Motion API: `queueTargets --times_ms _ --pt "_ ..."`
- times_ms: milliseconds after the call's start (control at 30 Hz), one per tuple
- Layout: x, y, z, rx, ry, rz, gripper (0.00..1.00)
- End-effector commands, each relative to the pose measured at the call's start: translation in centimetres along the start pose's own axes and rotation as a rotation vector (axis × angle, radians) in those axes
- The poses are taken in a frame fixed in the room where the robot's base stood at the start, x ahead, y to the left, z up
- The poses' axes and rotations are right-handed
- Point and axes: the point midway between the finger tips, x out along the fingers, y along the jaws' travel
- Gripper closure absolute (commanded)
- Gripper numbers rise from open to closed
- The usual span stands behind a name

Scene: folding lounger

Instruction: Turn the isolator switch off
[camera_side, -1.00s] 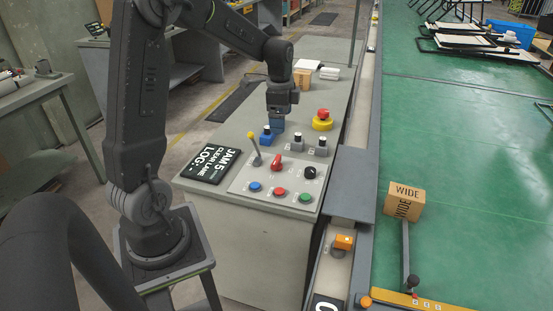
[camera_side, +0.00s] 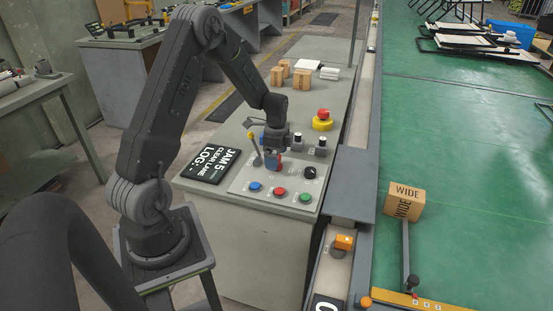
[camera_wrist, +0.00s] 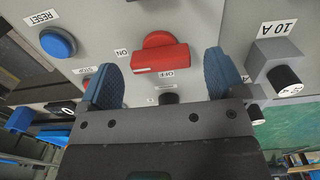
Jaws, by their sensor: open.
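The isolator switch is a red handle (camera_wrist: 160,57) on the grey panel, with ON and OFF labels beside it in the wrist view. The handle lies roughly level across that picture. My gripper (camera_wrist: 164,80) is open, its blue fingers to the left and right of the handle's near side. I cannot tell whether they touch it. In the side view my gripper (camera_side: 272,160) is low over the panel and hides most of the handle.
A yellow-tipped lever (camera_side: 254,147) stands close left of my gripper. A black knob (camera_side: 310,172) is to its right. Blue (camera_side: 255,187), red (camera_side: 280,191) and green (camera_side: 305,197) buttons line the front. A red-and-yellow mushroom button (camera_side: 323,117) stands behind.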

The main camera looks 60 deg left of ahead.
Motion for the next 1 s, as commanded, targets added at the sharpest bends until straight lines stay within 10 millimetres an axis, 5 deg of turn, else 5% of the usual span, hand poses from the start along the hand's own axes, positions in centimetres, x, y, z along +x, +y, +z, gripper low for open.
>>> queueTargets --times_ms 467,1000 --pt "1.51 -0.03 -0.01 0.000 0.000 -0.002 0.11" --pt "1.48 -0.02 -0.01 0.000 0.000 -0.001 0.60"
